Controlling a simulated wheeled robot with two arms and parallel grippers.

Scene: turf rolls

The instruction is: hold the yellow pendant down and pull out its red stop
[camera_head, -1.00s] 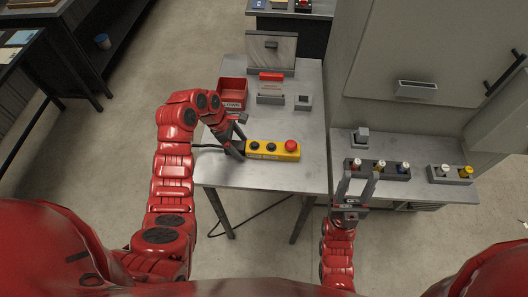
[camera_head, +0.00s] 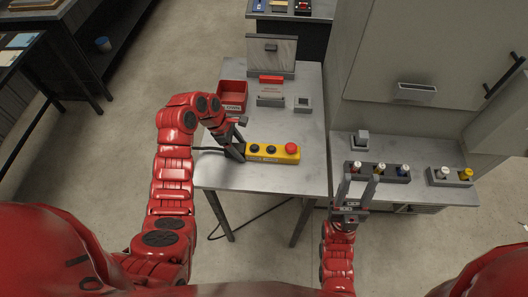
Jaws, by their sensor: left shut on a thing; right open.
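The yellow pendant (camera_head: 271,158) lies flat on the grey table, with two dark buttons and a round red stop (camera_head: 291,148) at its right end. My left gripper (camera_head: 237,153) is shut on the pendant's left end, where the cable meets it. Its fingers partly hide that end. My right gripper (camera_head: 358,183) is open and empty. It is to the right of the pendant, apart from it, in front of the shelf of the grey cabinet.
On the table (camera_head: 235,179) behind the pendant are a red bin (camera_head: 232,96), a red block and small grey fixtures. The cabinet shelf carries a dark rack (camera_head: 378,172) with several knobs and a grey rack (camera_head: 451,177). The table's front is clear.

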